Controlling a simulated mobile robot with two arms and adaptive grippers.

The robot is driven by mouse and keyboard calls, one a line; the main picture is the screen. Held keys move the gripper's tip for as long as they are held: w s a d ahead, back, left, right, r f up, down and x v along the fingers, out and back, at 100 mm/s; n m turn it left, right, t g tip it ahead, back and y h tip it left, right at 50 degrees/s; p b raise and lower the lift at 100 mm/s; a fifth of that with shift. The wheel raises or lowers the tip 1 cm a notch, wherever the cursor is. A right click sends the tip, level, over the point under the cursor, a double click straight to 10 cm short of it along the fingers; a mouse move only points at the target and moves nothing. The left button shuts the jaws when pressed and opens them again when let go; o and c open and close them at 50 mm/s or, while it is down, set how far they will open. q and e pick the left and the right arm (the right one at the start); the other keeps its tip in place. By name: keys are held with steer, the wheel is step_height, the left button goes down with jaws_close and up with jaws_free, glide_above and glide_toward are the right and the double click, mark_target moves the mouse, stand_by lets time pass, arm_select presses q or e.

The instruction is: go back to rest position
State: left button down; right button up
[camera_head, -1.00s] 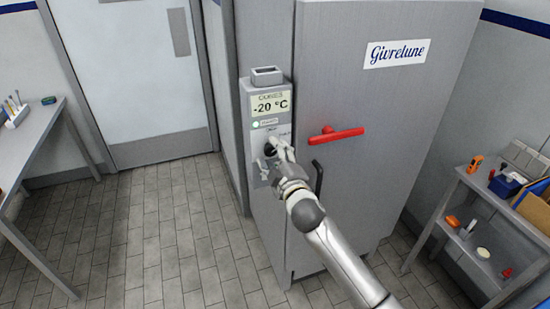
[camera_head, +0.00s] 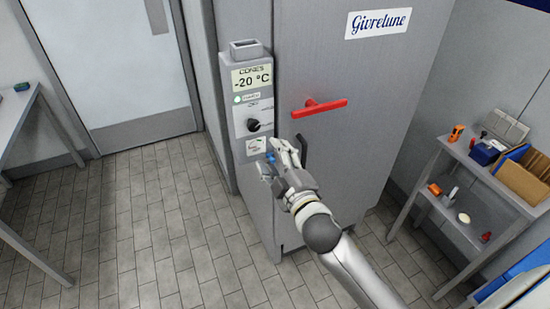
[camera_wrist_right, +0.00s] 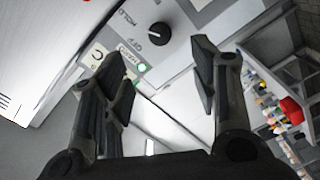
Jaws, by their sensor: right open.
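My right gripper (camera_head: 279,158) is in front of the grey control box on the freezer, just below and right of its black knob (camera_head: 253,125). Its two fingers are spread with nothing between them, as the right wrist view (camera_wrist_right: 162,75) also shows. The knob (camera_wrist_right: 159,34) sits beyond the fingertips there, apart from them. The control box (camera_head: 238,98) has a display reading "CONES -20 °C" and a green light. My left gripper is in no view.
A shelf table (camera_head: 520,205) with a cardboard box and small items stands at right. A table (camera_head: 15,125) stands at left. The tiled floor (camera_head: 150,230) between is clear.

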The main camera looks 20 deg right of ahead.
stand_by(0.4)
step_height(320, 180, down, 22)
steer(key=s+d+m+g+b, duration=0.1)
steer(key=m+g+b, duration=0.1)
steer(key=g, duration=0.2)
steer(key=s+f+m+g+b, duration=0.15)
steer(key=s+f, duration=0.25)
steer(key=f, duration=0.4)
steer(key=s+d+f+g, duration=0.1)
steer(key=s+f+g, duration=0.15)
steer(key=f, duration=0.45)
steer(key=s+f+m+g+b, duration=0.1)
steer(key=s+f, duration=0.3)
steer(key=f, duration=0.4)
steer(key=s+f+m+g+b, duration=0.1)
steer(key=s+f+g, duration=0.1)
steer(key=s+f, duration=0.6)
steer(key=s+f+m+g+b, duration=0.1)
steer(key=s+f, duration=0.6)
steer(key=s, duration=0.9)
steer(key=s+d+f+m+g+b, duration=0.1)
steer(key=s+f+m+g, duration=0.2)
steer(key=s+f+g, duration=0.2)
steer(key=s+f, duration=0.3)
steer(key=s, duration=0.4)
steer(key=shift+f+h, duration=0.3)
steer(key=shift+f, duration=0.05)
steer(key=shift+s+m, duration=0.1)
steer(key=shift+m, duration=0.15)
